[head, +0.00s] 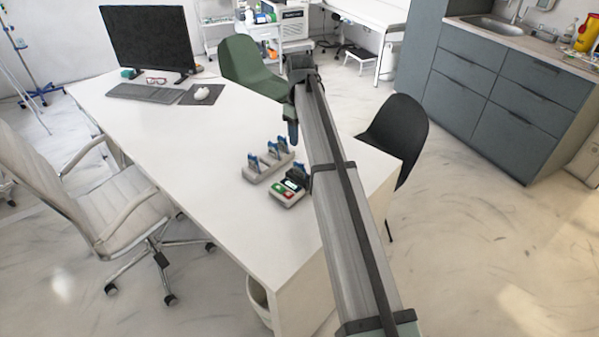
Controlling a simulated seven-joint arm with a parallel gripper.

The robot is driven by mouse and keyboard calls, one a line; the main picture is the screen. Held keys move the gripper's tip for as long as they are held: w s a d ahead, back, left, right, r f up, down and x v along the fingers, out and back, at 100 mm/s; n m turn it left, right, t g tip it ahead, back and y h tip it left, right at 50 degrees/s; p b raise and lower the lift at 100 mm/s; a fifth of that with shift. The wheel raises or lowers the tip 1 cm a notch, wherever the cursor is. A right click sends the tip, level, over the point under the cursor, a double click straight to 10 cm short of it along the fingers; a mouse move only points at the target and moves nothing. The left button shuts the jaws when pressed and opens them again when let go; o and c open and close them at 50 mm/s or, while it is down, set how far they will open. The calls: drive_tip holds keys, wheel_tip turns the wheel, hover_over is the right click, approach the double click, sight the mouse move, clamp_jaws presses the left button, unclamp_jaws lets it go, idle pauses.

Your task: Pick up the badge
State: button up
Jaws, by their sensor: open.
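Several small blue upright pieces, which look like badges (253,161), stand in a light grey holder (257,177) on the white desk. I cannot tell which one is the task's badge. A small grey device (288,198) with red and green marks lies just in front of the holder, with a dark and blue part at its back. My gripper (293,141) points down above the desk, near the right end of the holder. It is open, and nothing shows between its fingers. They are small here, and their gap is hard to see.
The white desk (200,150) also carries a monitor (150,40), keyboard (145,93), glasses (156,80) and mouse (202,93). A green chair (247,65) and black chair (398,125) stand along its far side, a white office chair (120,190) on the left. The desk's middle is clear.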

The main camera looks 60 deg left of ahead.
sight(300, 162)
wheel_tip(300, 162, down, 13)
drive_tip(key=shift+s+f, duration=0.1)
drive_tip(key=shift+f, duration=0.05)
idle(0.6)
drive_tip(key=shift+c, duration=0.5)
clamp_jaws()
